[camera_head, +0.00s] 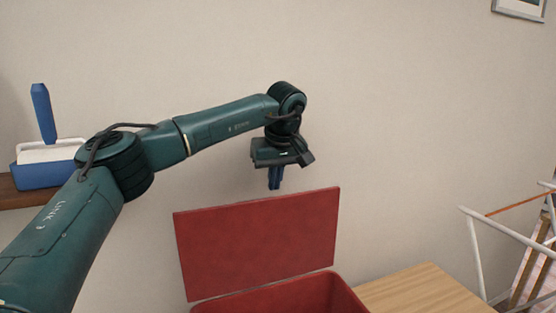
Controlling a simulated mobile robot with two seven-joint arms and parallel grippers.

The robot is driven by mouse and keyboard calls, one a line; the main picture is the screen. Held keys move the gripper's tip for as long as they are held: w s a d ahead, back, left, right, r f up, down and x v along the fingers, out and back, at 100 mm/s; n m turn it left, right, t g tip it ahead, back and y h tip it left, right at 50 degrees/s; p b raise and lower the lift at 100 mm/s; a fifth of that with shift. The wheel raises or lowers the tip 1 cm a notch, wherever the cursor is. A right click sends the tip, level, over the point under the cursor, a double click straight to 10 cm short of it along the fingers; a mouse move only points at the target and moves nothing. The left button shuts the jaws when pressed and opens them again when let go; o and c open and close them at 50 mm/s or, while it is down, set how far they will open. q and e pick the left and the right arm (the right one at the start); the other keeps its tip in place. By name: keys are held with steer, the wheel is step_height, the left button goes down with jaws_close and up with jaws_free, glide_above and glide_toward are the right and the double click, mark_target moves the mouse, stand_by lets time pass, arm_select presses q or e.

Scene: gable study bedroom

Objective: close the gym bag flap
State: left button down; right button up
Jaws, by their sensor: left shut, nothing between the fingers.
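The red gym bag (290,297) stands at the bottom middle of the head view, cut off by the lower edge. Its red flap (258,243) stands up, open, at the back of the bag, leaning slightly. My left gripper (274,187) points down just above the flap's top edge, a little right of its middle. It is shut and empty. Whether its fingertips are behind the flap or over it, and whether they touch it, I cannot tell. My right gripper is not in view.
A wooden surface (420,290) lies right of the bag, its visible part clear. A white metal rack (510,232) stands at the far right. A blue and white box (47,168) sits on a brown shelf (30,198) at the left. A plain wall is behind.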

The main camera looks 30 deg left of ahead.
arm_select(q)
steer(key=shift+s+d+f, duration=0.1)
steer(key=shift+s+d, duration=1.15)
steer(key=shift+d, duration=0.25)
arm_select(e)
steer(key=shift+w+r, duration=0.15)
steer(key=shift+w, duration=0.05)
arm_select(q)
steer(key=shift+d, duration=0.15)
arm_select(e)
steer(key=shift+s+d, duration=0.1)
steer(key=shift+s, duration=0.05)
